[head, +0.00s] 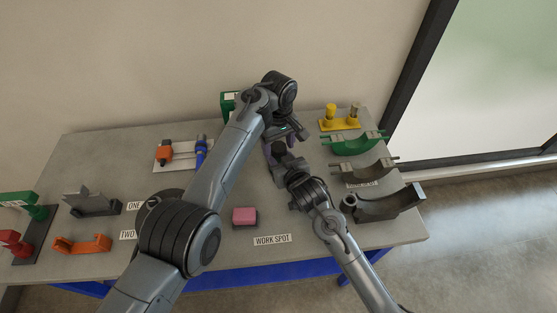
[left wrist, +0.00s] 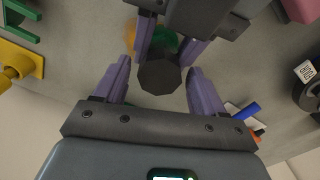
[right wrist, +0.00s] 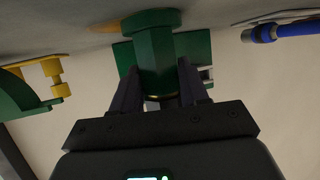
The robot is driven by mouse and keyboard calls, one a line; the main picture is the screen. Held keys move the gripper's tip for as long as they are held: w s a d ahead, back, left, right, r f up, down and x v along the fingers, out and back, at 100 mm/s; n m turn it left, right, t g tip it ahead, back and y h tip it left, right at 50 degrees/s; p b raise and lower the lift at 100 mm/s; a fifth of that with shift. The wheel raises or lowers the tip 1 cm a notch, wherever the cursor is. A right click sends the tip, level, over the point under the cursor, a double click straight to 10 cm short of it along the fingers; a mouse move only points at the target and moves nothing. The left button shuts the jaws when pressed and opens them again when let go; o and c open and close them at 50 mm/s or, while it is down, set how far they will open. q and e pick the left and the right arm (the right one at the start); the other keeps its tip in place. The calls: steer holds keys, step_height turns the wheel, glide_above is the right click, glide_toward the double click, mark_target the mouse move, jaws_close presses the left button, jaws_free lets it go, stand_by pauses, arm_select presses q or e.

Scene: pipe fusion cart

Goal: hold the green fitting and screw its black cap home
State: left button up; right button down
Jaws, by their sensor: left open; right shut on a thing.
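The green fitting (right wrist: 155,55) is upright between the fingers of my right gripper (right wrist: 158,75), which is shut on it. In the left wrist view the fitting (left wrist: 166,43) shows partly behind the black cap (left wrist: 160,78). The cap is a dark, many-sided disc in line with the fitting; how far it is screwed on cannot be told. My left gripper (left wrist: 158,72) is open, one finger on each side of the cap, with gaps visible. In the head view my arms hide most of the fitting and cap.
A pink block (head: 245,216) lies near the WORK SPOT label (head: 272,239). Green and grey half-round saddles (head: 352,144) stand at right, a yellow stand (head: 339,124) behind them. An orange clamp (head: 82,245) and other tools are at left. The front middle of the table is fairly clear.

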arm_select(q)
steer(key=c, duration=1.1)
steer(key=m, duration=0.3)
steer(key=o, duration=1.2)
steer(key=shift+r, duration=2.3)
steer(key=shift+c, duration=0.3)
